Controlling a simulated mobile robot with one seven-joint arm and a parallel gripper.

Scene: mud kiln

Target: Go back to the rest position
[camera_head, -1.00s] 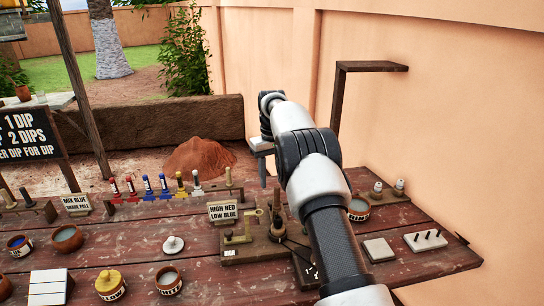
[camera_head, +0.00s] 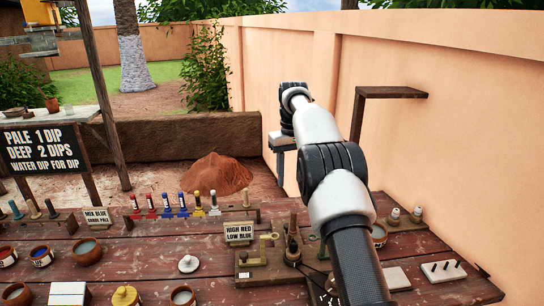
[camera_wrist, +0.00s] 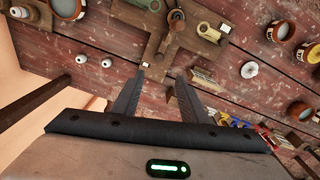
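My gripper (camera_wrist: 160,76) shows in the wrist view with its two dark fingers apart and nothing between them. It is above the red-brown plank table (camera_wrist: 110,50), facing a wooden fixture (camera_wrist: 160,48). I cannot tell the exact height. In the head view my arm reaches up from the lower right to a raised bend. The gripper itself cannot be made out there.
The head view shows a row of coloured pieces in a rack (camera_head: 177,212), the HIGH RED LOW BLUE sign (camera_head: 239,232), a pegged white block (camera_head: 443,271) and bowls. A plaster wall (camera_head: 470,140) with a wooden bracket (camera_head: 393,92) stands right of my arm.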

